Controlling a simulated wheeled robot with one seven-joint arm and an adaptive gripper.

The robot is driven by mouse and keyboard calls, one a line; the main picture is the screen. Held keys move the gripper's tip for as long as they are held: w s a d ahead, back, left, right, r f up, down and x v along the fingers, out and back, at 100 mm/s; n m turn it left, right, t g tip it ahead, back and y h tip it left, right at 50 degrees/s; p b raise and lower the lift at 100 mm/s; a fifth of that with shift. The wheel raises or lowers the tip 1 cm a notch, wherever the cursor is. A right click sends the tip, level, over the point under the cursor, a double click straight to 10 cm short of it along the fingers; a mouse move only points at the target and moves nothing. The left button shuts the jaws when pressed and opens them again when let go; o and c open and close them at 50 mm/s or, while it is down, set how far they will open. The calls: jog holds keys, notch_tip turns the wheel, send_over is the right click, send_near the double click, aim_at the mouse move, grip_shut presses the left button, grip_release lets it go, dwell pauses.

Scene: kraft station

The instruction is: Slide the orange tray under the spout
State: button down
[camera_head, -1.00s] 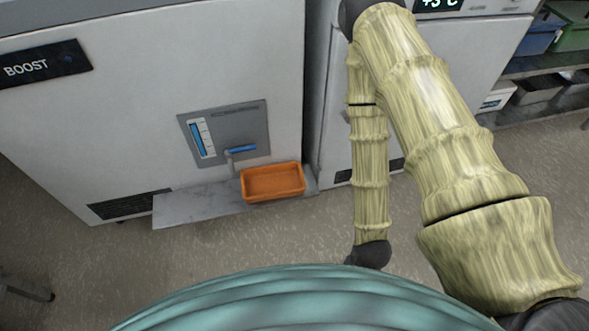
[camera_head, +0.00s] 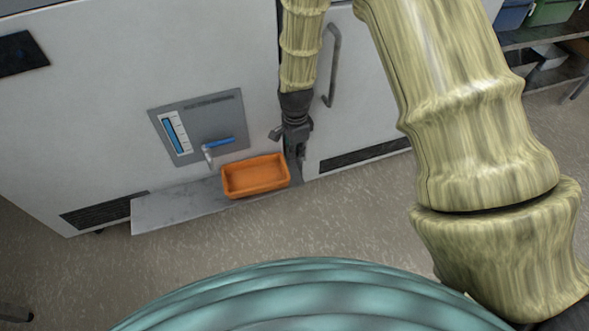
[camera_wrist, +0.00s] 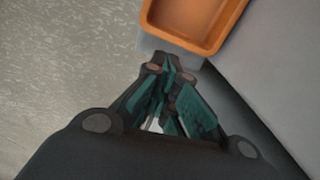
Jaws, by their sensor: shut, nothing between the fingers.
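The orange tray (camera_head: 256,178) sits empty on a grey ledge (camera_head: 165,208) at the foot of the white machine, near the ledge's right end. The spout (camera_head: 208,154), with a blue lever (camera_head: 219,142), juts from a grey panel above and left of the tray. My gripper (camera_head: 296,172) is just right of the tray, shut and empty, pointing down. In the wrist view my gripper (camera_wrist: 172,68) shows its fingertips together close to the orange tray (camera_wrist: 195,32). I cannot tell whether they touch it.
The white machine (camera_head: 90,110) stands behind the ledge. A white cabinet (camera_head: 365,110) with a vertical handle (camera_head: 333,65) stands close on the right. The ledge left of the tray is bare, and the floor (camera_head: 230,240) in front is clear.

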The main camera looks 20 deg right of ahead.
aim_at(294, 174)
jog(key=f+b, duration=0.1)
jog(key=f, duration=0.2)
jog(key=f+b, duration=0.2)
jog(key=f, duration=0.1)
jog(key=f+b, duration=0.2)
jog(key=f, duration=0.1)
jog(key=shift+w+f, duration=0.25)
jog(key=shift+a+p, duration=0.1)
jog(key=shift+p, duration=0.2)
